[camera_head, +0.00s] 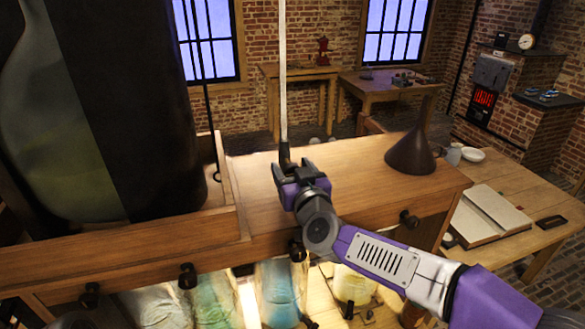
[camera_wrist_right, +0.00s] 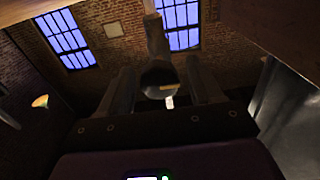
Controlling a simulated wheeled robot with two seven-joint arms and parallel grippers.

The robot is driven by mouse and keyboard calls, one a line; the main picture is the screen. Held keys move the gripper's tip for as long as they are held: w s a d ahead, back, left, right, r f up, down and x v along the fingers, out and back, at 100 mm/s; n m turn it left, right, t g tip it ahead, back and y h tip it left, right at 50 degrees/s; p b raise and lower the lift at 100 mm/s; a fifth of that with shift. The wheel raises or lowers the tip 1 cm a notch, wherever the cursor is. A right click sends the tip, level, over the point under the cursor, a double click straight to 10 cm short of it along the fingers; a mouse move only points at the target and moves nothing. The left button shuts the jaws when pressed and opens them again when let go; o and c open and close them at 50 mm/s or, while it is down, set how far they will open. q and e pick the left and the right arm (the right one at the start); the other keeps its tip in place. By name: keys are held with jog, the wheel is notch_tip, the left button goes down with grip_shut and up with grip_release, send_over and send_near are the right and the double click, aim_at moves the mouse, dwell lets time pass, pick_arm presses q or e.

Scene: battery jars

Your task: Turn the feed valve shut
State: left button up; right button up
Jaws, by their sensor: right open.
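A thin pale vertical rod (camera_head: 283,75) comes down to a dark end piece above the wooden cabinet top; I take it for the feed valve's stem, but cannot be sure. My right gripper (camera_head: 292,168) is at that dark lower end, its fingers spread. In the right wrist view, a round-ended dark post (camera_wrist_right: 158,78) with a small yellowish mark stands between the two open fingers, with gaps at its sides. Whether the fingers touch it is unclear. My left gripper is not in view.
A large dark glass vessel (camera_head: 125,110) stands in a wooden tray at the left. A dark funnel (camera_head: 411,155) sits on the cabinet top (camera_head: 350,158). Dark knobs (camera_head: 187,276) line its front above lit glass jars (camera_head: 280,292). An open book (camera_head: 490,215) lies on the table at right.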

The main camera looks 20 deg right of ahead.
jog(key=c, duration=1)
jog(key=shift+m, duration=0.3)
jog(key=m+b, duration=0.2)
jog(key=m, duration=0.1)
jog(key=shift+m, duration=0.3)
jog(key=m+b, duration=0.1)
jog(key=m, duration=0.3)
jog(key=shift+d+m+b, duration=0.1)
jog(key=shift+m+b, duration=0.2)
jog(key=shift+b, duration=0.05)
jog(key=m+b, duration=0.1)
jog(key=m, duration=0.3)
jog(key=shift+d+m+b, duration=0.1)
jog(key=shift+m+b, duration=1)
jog(key=shift+m, duration=1.5)
